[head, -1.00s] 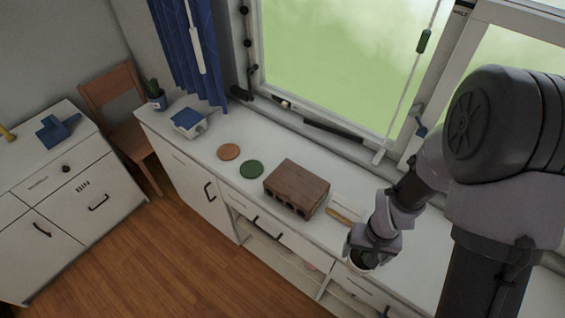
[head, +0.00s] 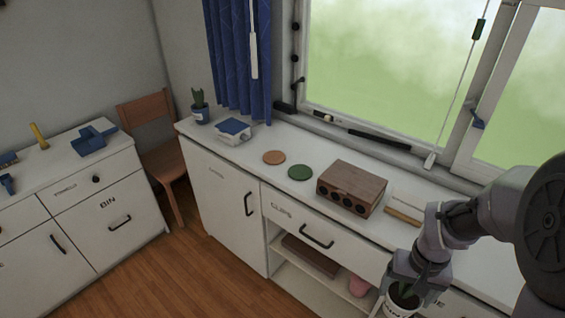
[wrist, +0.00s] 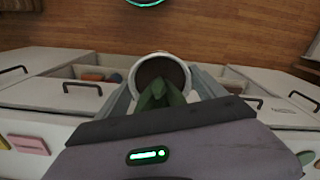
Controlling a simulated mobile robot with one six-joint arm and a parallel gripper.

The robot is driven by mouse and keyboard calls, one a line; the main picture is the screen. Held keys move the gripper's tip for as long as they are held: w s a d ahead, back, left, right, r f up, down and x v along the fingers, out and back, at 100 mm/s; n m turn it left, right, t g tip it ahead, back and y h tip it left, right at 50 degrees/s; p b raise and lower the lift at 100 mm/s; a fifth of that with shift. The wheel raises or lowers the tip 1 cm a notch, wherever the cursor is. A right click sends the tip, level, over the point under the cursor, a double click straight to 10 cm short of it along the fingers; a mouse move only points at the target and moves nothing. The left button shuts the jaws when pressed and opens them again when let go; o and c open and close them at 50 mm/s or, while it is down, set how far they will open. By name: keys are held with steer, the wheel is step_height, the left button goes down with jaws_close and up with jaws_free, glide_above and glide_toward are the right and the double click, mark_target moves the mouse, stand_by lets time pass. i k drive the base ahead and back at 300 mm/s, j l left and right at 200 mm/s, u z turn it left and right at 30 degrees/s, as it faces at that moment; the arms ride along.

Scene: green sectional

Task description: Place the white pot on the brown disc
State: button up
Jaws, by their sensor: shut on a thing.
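The white pot (head: 397,306) is in my gripper (head: 408,283) at the lower right of the head view, in front of the long counter. It holds a green plant, seen from above in the wrist view, where the pot's pale rim (wrist: 182,66) and dark soil lie between the two fingers. My gripper (wrist: 163,88) is shut on the pot, which hangs clear of the counter top. The brown disc (head: 274,158) lies flat on the counter, to the left of a green disc (head: 300,173). Nothing stands on the brown disc.
A brown wooden box with round holes (head: 351,188) stands right of the discs. A blue-topped white box (head: 233,131) and a potted cactus (head: 200,108) stand left. A wooden-handled item (head: 403,216) lies near my arm. The window is behind.

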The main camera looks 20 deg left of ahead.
mark_target(274, 157)
steer(key=i+j+u, duration=0.1)
steer(key=j, duration=0.3)
steer(key=i+j, duration=0.25)
steer(key=j, duration=0.15)
steer(key=i+j+u, duration=0.15)
steer(key=j, duration=0.3)
steer(key=i+j, duration=0.25)
steer(key=i+j+u, duration=0.15)
steer(key=j, duration=0.35)
steer(key=i, duration=0.1)
